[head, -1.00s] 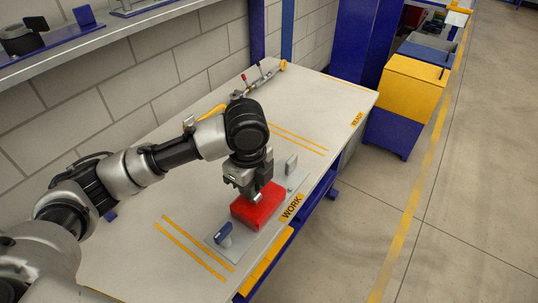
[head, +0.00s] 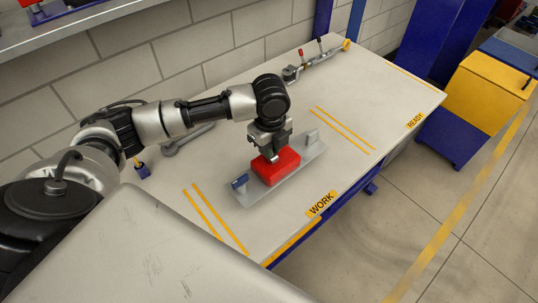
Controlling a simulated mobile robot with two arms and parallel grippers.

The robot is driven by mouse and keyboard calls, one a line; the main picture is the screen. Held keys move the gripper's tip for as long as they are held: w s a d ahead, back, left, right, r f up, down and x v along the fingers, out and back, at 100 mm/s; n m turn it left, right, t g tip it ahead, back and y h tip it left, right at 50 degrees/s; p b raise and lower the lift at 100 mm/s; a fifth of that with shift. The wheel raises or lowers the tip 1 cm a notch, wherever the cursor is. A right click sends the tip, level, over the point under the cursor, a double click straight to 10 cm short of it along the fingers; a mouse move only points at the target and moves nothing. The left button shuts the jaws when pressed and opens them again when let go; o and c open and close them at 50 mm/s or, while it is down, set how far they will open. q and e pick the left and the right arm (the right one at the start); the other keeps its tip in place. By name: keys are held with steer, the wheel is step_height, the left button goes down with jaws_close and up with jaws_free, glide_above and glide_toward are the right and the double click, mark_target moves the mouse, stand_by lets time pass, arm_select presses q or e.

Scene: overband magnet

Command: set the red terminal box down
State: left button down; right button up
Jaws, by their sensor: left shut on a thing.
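The red terminal box (head: 276,168) is a small red block at the middle of a grey plate (head: 247,194), in the WORK part of the table. I cannot tell whether it rests on the plate or hangs just above it. My left gripper (head: 271,155) points down from above and is shut on the top of the box. The fingertips partly cover the box's upper face. The plate has a blue-topped post (head: 239,181) at its left end and a grey upright tab (head: 312,136) at its right end. My right gripper is not in view.
The pale table (head: 360,90) has yellow line pairs and a READY label (head: 415,121) at the far right. A tool with a red knob (head: 301,56) lies at the back. A yellow bin (head: 485,92) stands beyond the right edge. The table's right part is clear.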

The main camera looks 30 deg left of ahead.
arm_select(q)
steer(key=shift+a+f, duration=0.3)
step_height(320, 180, down, 4)
steer(key=shift+w+r, duration=0.1)
steer(key=shift+r, duration=0.05)
steer(key=c, duration=1.6)
jaws_free()
steer(key=o, duration=0.5)
step_height(320, 180, up, 12)
steer(key=shift+r, duration=0.1)
